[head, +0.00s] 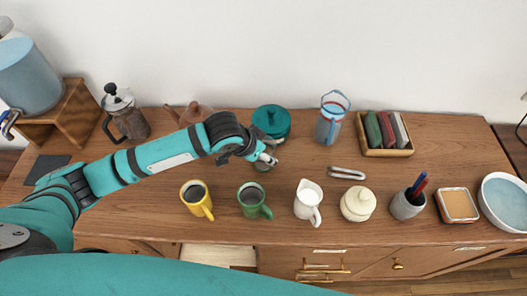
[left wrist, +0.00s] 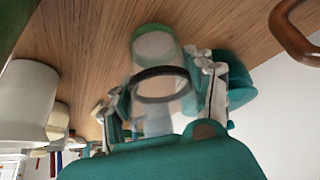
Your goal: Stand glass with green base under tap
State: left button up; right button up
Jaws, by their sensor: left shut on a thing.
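My left gripper (head: 266,158) reaches over the middle of the wooden sideboard and is shut on a clear glass with a green base. In the left wrist view the glass (left wrist: 153,110) stands between the two fingers of the left gripper (left wrist: 165,92), its green base (left wrist: 155,32) toward the wood. In the head view the gripper mostly hides it. The tap (head: 9,122) is at the far left, on a blue-filled dispenser (head: 28,78) on a wooden stand (head: 75,112). A dark square mat (head: 47,168) lies in front. My right gripper is not in view.
A french press (head: 127,118), brown teapot (head: 197,113) and teal lidded pot (head: 271,121) stand along the back. A yellow mug (head: 194,195), green mug (head: 251,196) and white jug (head: 307,203) stand in front. A patterned glass pitcher (head: 331,122) is back right.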

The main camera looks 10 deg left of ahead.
pick_arm(q)
jog(key=shift+f, duration=0.15)
jog(key=o, duration=1.4)
jog(key=shift+c, duration=0.2)
